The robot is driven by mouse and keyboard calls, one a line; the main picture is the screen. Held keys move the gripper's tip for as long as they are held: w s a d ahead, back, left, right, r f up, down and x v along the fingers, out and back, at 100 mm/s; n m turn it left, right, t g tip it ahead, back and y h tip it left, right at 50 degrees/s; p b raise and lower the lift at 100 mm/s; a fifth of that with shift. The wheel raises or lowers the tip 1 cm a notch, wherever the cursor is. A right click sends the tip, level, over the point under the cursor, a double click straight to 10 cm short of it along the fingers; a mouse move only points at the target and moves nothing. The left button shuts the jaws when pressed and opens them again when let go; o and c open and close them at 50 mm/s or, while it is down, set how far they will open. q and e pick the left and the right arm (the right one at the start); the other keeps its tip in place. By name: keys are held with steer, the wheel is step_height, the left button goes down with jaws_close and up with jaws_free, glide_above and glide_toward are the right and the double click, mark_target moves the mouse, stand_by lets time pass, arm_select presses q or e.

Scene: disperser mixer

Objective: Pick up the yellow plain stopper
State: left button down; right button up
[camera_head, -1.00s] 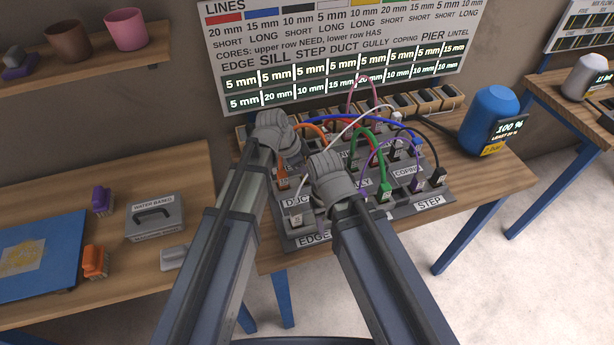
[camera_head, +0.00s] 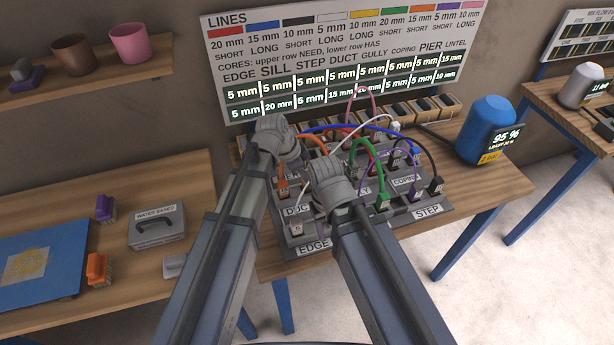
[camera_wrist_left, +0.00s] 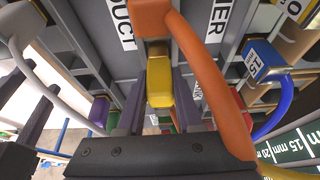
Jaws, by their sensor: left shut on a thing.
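The yellow stopper (camera_wrist_left: 160,88) is a small block, seen in the left wrist view between the two dark fingers of my left gripper (camera_wrist_left: 160,105). The gripper is shut on it, close to the grey panel (camera_wrist_left: 90,25). An orange cable (camera_wrist_left: 222,85) arches right in front of it. In the head view my left gripper (camera_head: 280,140) is at the panel's left side; its fingertips and the stopper are hidden there. My right gripper (camera_head: 332,188) is over the panel's middle, fingertips hidden by its own wrist.
The stepped panel (camera_head: 405,218) carries several looping cables, including a green one (camera_head: 357,160) and a blue one (camera_head: 350,128), close around both grippers. A blue tank (camera_head: 490,125) stands right.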

arm_select(q)
step_height(320, 180, up, 8)
steer(key=p, duration=0.7)
arm_select(e)
step_height(320, 180, up, 8)
arm_select(q)
steer(key=shift+s+f, duration=0.1)
arm_select(e)
steer(key=shift+s+f, duration=0.1)
